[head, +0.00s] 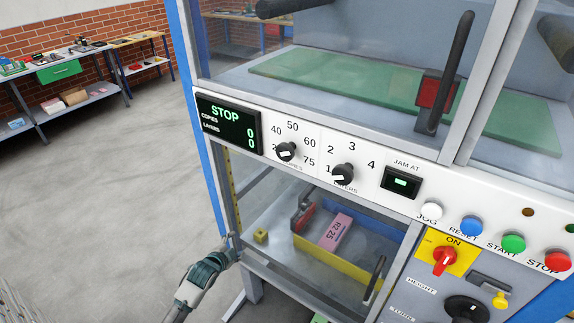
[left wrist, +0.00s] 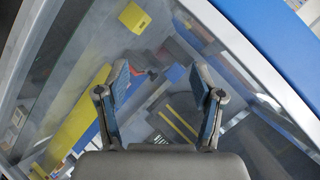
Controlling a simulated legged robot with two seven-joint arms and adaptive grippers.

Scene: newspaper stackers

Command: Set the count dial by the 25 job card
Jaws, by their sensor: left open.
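The copies dial (head: 286,152) is a black knob on the white panel, ringed by 40, 50, 60 and 75. A lower-left number is partly hidden by the knob, and I cannot tell its exact setting. A pink card or block (head: 337,231) with print ending in 25 lies inside the lower bay, behind the clear door. My left gripper (head: 229,246) is at the machine's lower left, below and left of the dial, and holds nothing. In the left wrist view its two fingers (left wrist: 160,80) are spread before the clear panel. My right gripper is not in view.
The display (head: 227,122) reads STOP, with copies 0 and layers 0. A layers knob (head: 342,174) sits right of the copies dial. Jog, reset, start and stop buttons (head: 513,243) and a red switch (head: 444,261) are further right. Open floor (head: 110,200) lies left.

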